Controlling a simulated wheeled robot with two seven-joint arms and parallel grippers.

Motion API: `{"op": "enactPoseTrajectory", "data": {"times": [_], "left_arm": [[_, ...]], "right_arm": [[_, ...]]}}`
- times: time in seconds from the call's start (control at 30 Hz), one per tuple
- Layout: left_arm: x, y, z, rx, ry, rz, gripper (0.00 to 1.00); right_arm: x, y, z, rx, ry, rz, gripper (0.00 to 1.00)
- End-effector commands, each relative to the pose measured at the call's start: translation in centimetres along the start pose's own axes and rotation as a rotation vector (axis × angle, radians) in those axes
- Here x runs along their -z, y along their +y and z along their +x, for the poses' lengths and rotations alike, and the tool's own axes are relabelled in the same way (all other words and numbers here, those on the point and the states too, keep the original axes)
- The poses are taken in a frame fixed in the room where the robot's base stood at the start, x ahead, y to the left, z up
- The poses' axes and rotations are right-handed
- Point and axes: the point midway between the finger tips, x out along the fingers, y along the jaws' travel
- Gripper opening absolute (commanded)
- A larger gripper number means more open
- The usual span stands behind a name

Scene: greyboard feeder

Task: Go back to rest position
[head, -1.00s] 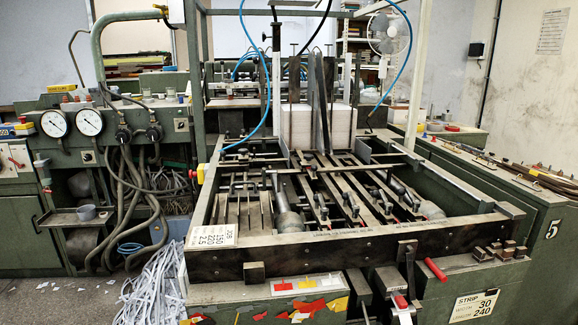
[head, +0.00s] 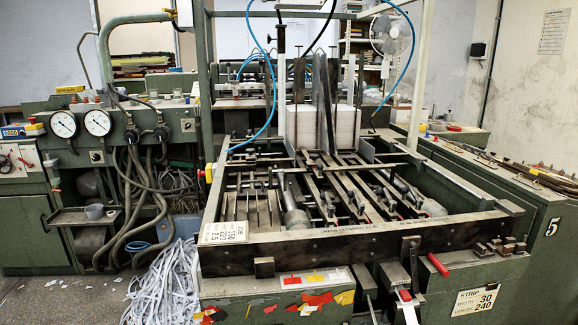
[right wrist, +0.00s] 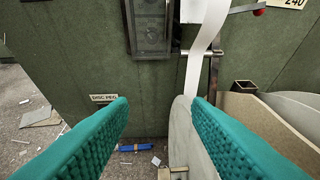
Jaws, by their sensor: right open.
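My right gripper (right wrist: 160,110) shows in the right wrist view as two teal padded fingers spread wide apart with nothing between them. It faces the green side panel of the machine (right wrist: 80,55) and the floor below. Neither gripper shows in the head view. In the head view the feeder (head: 360,238) stands in front of me, with a white stack of boards (head: 345,125) upright at its back.
White paper strips (head: 165,285) lie heaped on the floor at the left. A red handle (head: 437,265) sticks out at the front. In the wrist view a white strip (right wrist: 200,45) hangs near a cardboard piece (right wrist: 265,120), and a blue item (right wrist: 138,147) lies on the floor.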

Motion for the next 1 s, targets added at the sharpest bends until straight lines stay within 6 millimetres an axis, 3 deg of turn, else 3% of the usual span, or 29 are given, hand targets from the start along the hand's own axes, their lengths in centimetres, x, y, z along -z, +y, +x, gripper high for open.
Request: {"op": "enactPoseTrajectory", "data": {"times": [0.13,0.23,0.4,0.5,0.6,0.7,1.0], "left_arm": [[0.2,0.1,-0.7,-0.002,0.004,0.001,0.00],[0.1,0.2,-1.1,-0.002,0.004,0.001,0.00],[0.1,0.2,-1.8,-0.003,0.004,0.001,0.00],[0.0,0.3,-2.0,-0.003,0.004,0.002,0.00],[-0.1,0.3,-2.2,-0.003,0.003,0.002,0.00],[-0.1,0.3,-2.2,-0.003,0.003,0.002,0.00],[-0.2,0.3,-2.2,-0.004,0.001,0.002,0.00]], "right_arm": [[10.3,0.8,-0.1,0.007,0.240,-0.011,0.45],[17.7,1.6,-1.6,0.000,0.418,-0.028,0.45],[28.8,3.5,-6.9,-0.032,0.716,-0.067,0.45],[33.3,4.3,-10.4,-0.056,0.856,-0.089,0.45],[36.0,4.8,-13.2,-0.075,0.953,-0.106,0.45],[37.5,5.2,-14.9,-0.086,1.007,-0.116,0.45],[38.0,5.2,-15.5,-0.090,1.026,-0.121,0.45]]}}
